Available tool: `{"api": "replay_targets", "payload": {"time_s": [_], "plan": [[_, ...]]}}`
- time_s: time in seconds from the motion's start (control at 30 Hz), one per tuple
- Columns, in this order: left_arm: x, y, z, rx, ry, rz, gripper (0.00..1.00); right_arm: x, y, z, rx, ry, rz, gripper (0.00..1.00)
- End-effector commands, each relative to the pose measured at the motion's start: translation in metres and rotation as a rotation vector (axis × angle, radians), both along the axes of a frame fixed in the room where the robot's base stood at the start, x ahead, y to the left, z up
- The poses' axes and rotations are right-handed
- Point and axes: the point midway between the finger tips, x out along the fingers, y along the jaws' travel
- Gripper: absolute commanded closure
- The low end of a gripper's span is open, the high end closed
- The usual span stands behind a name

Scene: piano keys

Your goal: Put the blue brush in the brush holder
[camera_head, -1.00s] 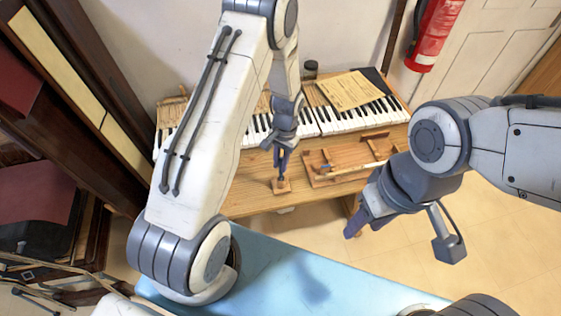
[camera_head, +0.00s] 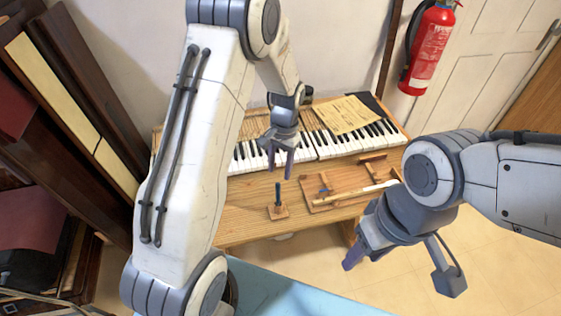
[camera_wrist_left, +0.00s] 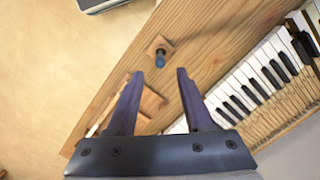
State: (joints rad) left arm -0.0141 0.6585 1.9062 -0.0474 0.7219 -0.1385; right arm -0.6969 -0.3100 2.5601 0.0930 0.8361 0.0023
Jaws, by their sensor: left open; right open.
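The blue brush (camera_head: 278,192) stands upright in a small square wooden block, the brush holder (camera_head: 278,213), near the table's front edge. The left wrist view also shows the brush (camera_wrist_left: 160,60) end-on in the holder (camera_wrist_left: 159,43). My left gripper (camera_head: 280,170) is open and empty just above the brush; its fingers (camera_wrist_left: 158,78) are apart in the wrist view, with the brush beyond their tips. My right gripper (camera_head: 358,256) is open, low in front of the table's right part, away from the brush.
A wooden tray (camera_head: 330,202) with a pale stick and small pieces lies right of the holder. A piano keyboard (camera_head: 335,150) with a paper sheet (camera_head: 344,116) runs behind. Bare table (camera_head: 240,205) lies left of the holder. A red fire extinguisher (camera_head: 428,45) hangs at the back right.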

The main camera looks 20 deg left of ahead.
Motion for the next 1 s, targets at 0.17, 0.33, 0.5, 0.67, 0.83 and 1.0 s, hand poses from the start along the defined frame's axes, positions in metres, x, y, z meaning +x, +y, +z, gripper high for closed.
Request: {"api": "replay_targets", "payload": {"time_s": [0.17, 0.33, 0.5, 0.67, 0.83, 1.0], "plan": [[0.005, -0.001, 0.026, -0.001, -0.003, 0.000, 0.49, 0.000, 0.000, -0.008, 0.000, 0.000, 0.001, 0.50], [0.002, -0.010, 0.044, -0.002, -0.008, -0.014, 0.49, 0.000, 0.000, -0.010, 0.000, 0.000, 0.001, 0.50], [-0.039, -0.065, 0.087, -0.023, -0.052, -0.112, 0.49, 0.000, 0.000, -0.009, 0.000, 0.000, 0.001, 0.50], [-0.120, -0.119, 0.126, -0.066, -0.104, -0.252, 0.49, 0.000, 0.000, -0.009, 0.000, 0.000, 0.001, 0.50], [-0.199, -0.139, 0.143, -0.117, -0.139, -0.369, 0.49, 0.000, 0.000, -0.009, 0.000, 0.000, 0.001, 0.50], [-0.239, -0.140, 0.144, -0.148, -0.152, -0.430, 0.49, 0.000, 0.000, -0.009, 0.000, 0.000, 0.001, 0.50]]}}
